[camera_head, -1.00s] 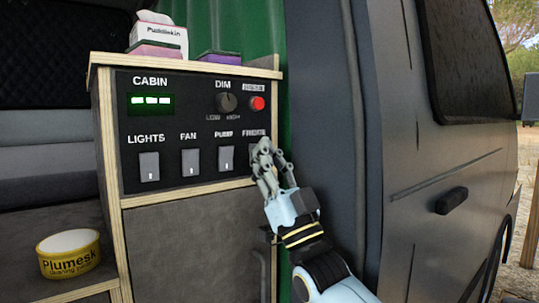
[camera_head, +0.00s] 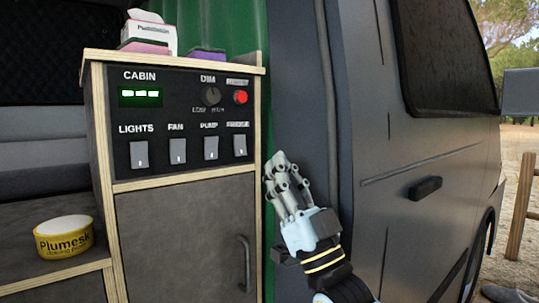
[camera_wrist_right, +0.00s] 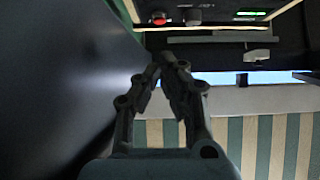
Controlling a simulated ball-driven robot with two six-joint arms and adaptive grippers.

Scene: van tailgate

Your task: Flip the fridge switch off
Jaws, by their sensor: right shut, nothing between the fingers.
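The fridge switch (camera_head: 240,145) is the rightmost rocker in the lower row of the black control panel (camera_head: 190,115). It is in full view, with a small pale mark on its lower part. Whether it is on or off I cannot tell. My right gripper (camera_head: 280,160) is shut and empty, to the right of the panel and apart from the switch, in front of the van's dark door pillar. In the right wrist view its fingers (camera_wrist_right: 166,68) meet at the tips with nothing between them. My left gripper is not in view.
The lights (camera_head: 139,154), fan (camera_head: 178,150) and pump (camera_head: 211,148) switches sit left of the fridge switch. Above are a dim knob (camera_head: 211,95) and red button (camera_head: 240,97). A cabinet handle (camera_head: 246,262) sticks out below. The van door (camera_head: 430,150) stands at right.

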